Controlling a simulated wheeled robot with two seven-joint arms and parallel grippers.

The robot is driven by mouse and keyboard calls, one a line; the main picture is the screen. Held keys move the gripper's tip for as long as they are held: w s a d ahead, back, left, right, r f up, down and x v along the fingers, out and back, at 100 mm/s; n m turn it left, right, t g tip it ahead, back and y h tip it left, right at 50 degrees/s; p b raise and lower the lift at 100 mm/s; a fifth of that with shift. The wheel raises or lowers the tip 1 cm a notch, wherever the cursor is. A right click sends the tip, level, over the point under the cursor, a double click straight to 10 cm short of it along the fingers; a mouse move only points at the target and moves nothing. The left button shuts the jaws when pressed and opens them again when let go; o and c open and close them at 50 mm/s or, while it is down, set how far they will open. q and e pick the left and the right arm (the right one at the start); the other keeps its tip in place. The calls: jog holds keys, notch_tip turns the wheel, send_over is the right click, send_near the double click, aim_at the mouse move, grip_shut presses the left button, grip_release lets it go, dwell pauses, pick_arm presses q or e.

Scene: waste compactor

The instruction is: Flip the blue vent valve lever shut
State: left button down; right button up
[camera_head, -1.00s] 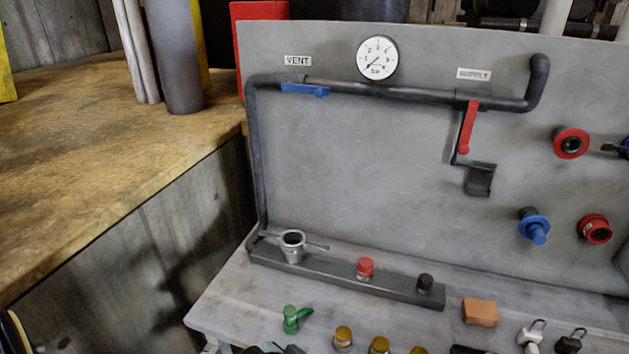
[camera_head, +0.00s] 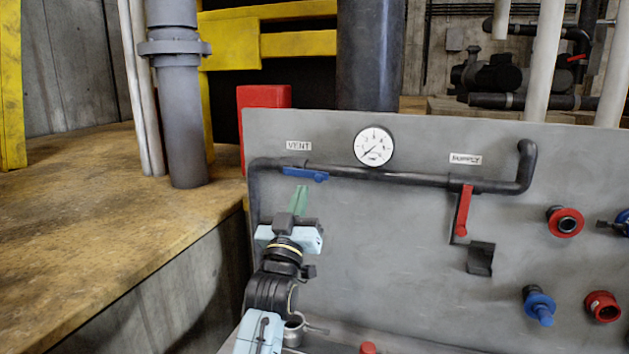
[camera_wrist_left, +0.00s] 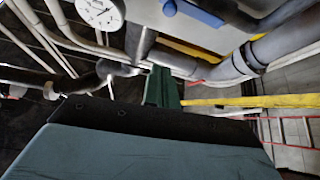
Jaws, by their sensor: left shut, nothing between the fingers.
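The blue vent valve lever (camera_head: 305,174) lies nearly level along the dark pipe, under the VENT label (camera_head: 299,146). It also shows at the top of the left wrist view (camera_wrist_left: 192,11). My left gripper (camera_head: 300,194) comes up from below with its green fingers shut and empty. Its tips are just below the lever in the head view; I cannot tell whether they touch it. The green fingers also show in the left wrist view (camera_wrist_left: 162,88). My right gripper is not in view.
A pressure gauge (camera_head: 374,146) stands above the pipe (camera_head: 400,179). The red SUPPLY lever (camera_head: 463,211) hangs down at the right, near a dark bracket (camera_head: 480,258). Red and blue knobs sit further right. The panel between the two levers is bare below the pipe.

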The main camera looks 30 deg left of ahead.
aim_at(315, 178)
pick_arm(q)
jog(key=w+p, duration=0.1)
jog(key=w, duration=0.2)
jog(key=w+a+r+p, duration=0.1)
jog(key=w, duration=0.2)
jog(key=w+a+r+p, duration=0.1)
jog(key=w, duration=0.2)
jog(key=shift+a+r, duration=0.25)
jog(key=shift+f+p, duration=0.3)
jog(key=shift+f, duration=0.3)
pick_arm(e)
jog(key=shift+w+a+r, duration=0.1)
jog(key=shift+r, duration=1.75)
pick_arm(q)
jog(key=shift+w+d, duration=0.1)
jog(key=shift+d, duration=0.05)
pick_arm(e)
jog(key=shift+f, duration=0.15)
